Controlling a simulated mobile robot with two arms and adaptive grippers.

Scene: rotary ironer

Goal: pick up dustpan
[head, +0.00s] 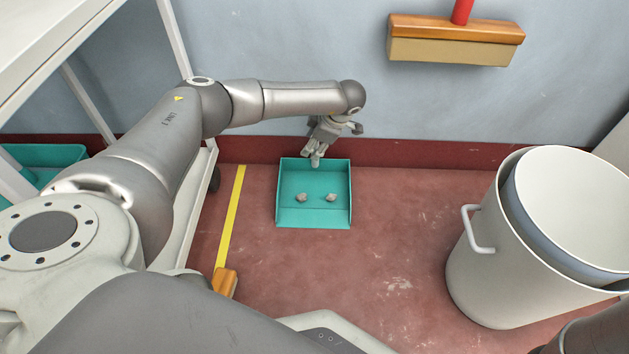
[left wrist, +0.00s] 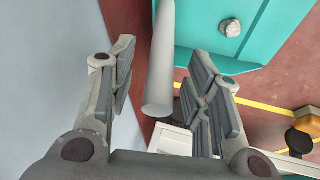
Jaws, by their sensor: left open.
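The teal dustpan (head: 313,217) lies on the red floor against the wall skirting, with two small grey lumps in it. The left wrist view shows part of its pan (left wrist: 195,35) and one lump. Its pale grey cylindrical handle (left wrist: 160,75) runs between the fingers of my left gripper. My left gripper (head: 325,140) is over the back edge of the dustpan in the head view. It is open in the left wrist view (left wrist: 163,60), with visible gaps between its fingers and the handle. My right gripper is not in view.
A white bucket (head: 480,265) with a side handle stands at right. A wooden broom head (head: 455,40) is at the wall above. A white rack (head: 190,215) stands left, beside a yellow strip (head: 231,220) and a wooden block (head: 225,281). Floor right of the dustpan is clear.

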